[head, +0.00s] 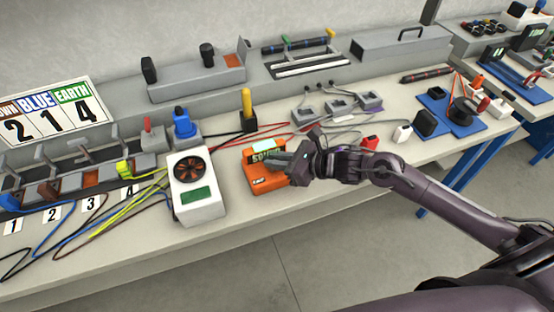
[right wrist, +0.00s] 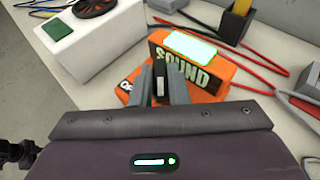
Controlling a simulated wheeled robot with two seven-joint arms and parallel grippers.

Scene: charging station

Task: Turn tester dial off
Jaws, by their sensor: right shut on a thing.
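The orange tester (head: 254,183) stands on the bench, with a lit pale screen and the word SOUND on it. In the right wrist view the tester (right wrist: 205,92) fills the middle, its screen lit pale green. My right gripper (head: 277,160) reaches it from the right. In the right wrist view my right gripper (right wrist: 160,88) is shut on the black dial (right wrist: 159,70), one grey finger on each side. A white mark shows on the dial. Lettering left of the fingers is partly hidden, so I cannot read the full dial scale. My left gripper is not in view.
A white box with a fan (head: 199,206) stands just left of the tester. A black block with a yellow post (head: 247,108) is behind. Red wires (head: 285,131) and grey connectors (head: 305,116) lie behind and right. The bench's front edge is close.

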